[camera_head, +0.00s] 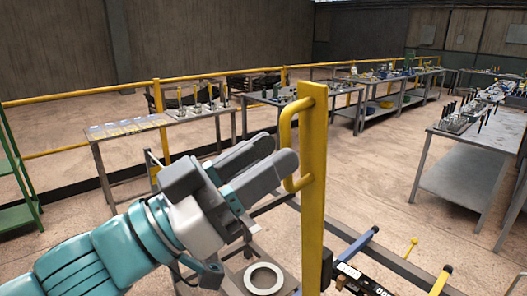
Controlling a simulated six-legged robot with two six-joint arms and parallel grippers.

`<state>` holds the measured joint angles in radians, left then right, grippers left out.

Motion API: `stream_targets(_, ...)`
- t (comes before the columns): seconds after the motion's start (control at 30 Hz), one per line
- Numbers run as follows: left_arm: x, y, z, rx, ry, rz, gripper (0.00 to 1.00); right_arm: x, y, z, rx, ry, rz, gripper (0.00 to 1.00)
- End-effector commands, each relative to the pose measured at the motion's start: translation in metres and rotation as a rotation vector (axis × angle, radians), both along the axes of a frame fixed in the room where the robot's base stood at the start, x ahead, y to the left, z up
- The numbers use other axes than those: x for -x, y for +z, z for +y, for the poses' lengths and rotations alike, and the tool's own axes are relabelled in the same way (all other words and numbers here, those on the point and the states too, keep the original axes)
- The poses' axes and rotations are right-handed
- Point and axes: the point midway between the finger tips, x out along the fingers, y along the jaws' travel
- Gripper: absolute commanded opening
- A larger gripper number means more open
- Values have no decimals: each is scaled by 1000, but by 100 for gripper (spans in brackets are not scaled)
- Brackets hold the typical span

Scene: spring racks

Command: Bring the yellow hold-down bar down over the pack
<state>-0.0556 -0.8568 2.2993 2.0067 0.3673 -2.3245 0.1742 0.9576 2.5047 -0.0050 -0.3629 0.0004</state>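The yellow hold-down bar (314,210) stands upright near the middle of the view, with a yellow loop handle (286,125) on its left side. My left gripper (281,151) reaches in from the lower left to this handle. Its two grey fingers look spread apart, and the nearer finger covers the middle of the handle. I cannot tell whether the fingers touch the handle. A pale ring (264,278) lies low in front, left of the bar's lower part; I cannot tell whether it belongs to the pack. My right gripper is not in view.
Benches with tools stand behind, one grey bench (461,166) at right. A yellow railing (80,95) runs behind at left. Bare floor lies between the benches.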

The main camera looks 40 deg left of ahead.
Motion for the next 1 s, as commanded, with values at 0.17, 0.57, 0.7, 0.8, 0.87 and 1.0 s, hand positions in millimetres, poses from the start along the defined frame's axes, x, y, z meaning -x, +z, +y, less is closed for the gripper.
stream_targets(0.17, 0, 0, -2, 0, -2, 0, 37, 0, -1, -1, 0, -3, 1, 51)
stream_targets(0.57, -1, 0, -3, 0, -1, 2, 0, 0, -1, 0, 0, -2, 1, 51)
stream_targets(0.7, -10, 2, -5, -1, -5, 20, 0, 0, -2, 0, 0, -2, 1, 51)
stream_targets(0.8, -26, 5, -6, -3, -6, 49, 0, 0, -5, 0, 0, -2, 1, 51)
stream_targets(0.87, -39, 8, -7, -7, -5, 74, 0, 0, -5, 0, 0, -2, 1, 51)
stream_targets(1.0, -81, 17, -10, -14, 0, 151, 0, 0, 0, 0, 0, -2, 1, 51)
